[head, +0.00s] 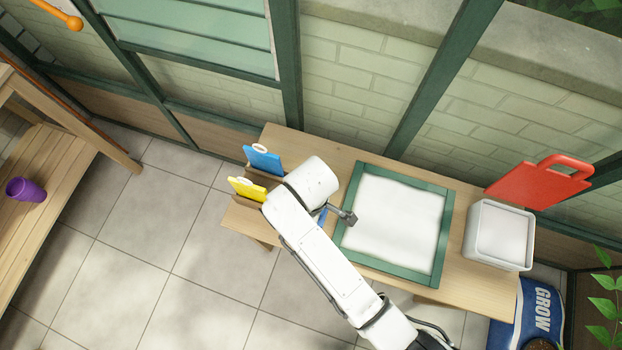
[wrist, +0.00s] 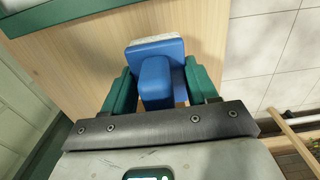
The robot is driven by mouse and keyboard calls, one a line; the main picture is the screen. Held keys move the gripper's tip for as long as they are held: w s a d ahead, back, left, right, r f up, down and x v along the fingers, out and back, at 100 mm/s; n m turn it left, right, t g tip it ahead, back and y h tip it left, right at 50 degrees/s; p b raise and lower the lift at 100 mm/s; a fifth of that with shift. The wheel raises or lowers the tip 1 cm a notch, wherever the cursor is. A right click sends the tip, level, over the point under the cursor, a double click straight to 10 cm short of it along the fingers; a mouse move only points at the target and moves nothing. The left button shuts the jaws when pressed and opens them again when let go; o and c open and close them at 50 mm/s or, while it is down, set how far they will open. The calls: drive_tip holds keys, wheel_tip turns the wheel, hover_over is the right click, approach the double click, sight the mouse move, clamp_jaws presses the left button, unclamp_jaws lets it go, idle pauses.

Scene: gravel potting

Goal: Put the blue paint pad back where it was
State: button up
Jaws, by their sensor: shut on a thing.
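The blue paint pad (wrist: 156,80), a blue block with a raised grip and a pale edge at its far end, sits between the green fingers of my gripper (wrist: 160,88) in the wrist view. The gripper is shut on its grip. The pad is over or on the wooden table (wrist: 80,55); I cannot tell whether it touches the wood. In the head view only a small blue patch (head: 322,217) shows beside my arm, left of the green-framed white tray (head: 397,218). My arm hides the fingers there.
A blue plate (head: 262,160) and a yellow plate (head: 246,189) stand in wooden holders at the table's left end. A white bin (head: 498,236) is at the right, by a red panel with a handle (head: 541,181). A blue GROW bag (head: 530,316) lies below.

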drive_tip(key=shift+w+f, duration=0.15)
drive_tip(key=shift+f, duration=1.6)
drive_tip(key=shift+f, duration=0.15)
drive_tip(key=o, duration=1.1)
wheel_tip(320, 180, up, 12)
drive_tip(key=shift+a+r+p, duration=0.1)
drive_tip(key=shift+r+p, duration=0.1)
drive_tip(key=shift+p, duration=0.3)
drive_tip(key=s+d+m, duration=0.4)
drive_tip(key=d, duration=0.5)
drive_tip(key=s+d+m, duration=0.5)
drive_tip(key=d, duration=0.4)
drive_tip(key=s+d+r+m+t, duration=0.1)
drive_tip(key=s+d+m, duration=0.4)
drive_tip(key=d, duration=0.4)
